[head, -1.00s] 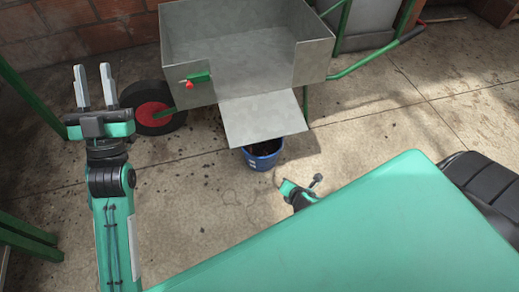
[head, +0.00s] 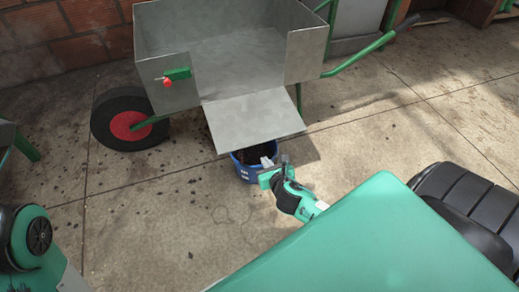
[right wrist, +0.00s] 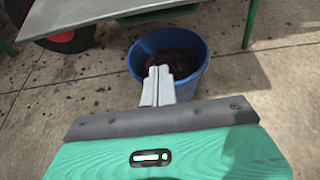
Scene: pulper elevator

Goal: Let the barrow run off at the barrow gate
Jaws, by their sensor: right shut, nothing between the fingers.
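The grey metal barrow (head: 180,38) stands at the upper middle of the head view, its tray looking empty. Its gate flap (head: 252,118) is folded down and outward, sloping over a blue bucket (head: 243,173). A red-knobbed green latch (head: 178,74) sits on the barrow wall left of the opening. The bucket holds dark material; its blue wall shows in the right wrist view (right wrist: 191,87). My right gripper (head: 268,163) is shut and empty beside the bucket, below the flap's edge. Its fingertips (right wrist: 160,71) overlap the bucket's near rim in the wrist view; contact cannot be told. My left gripper is out of view.
The barrow's black wheel with red hub (head: 128,120) is at left, and a green handle (head: 365,55) reaches right. A brick wall (head: 60,40) stands behind. Concrete floor (head: 400,125) is clear to the right; dark crumbs are scattered on the left.

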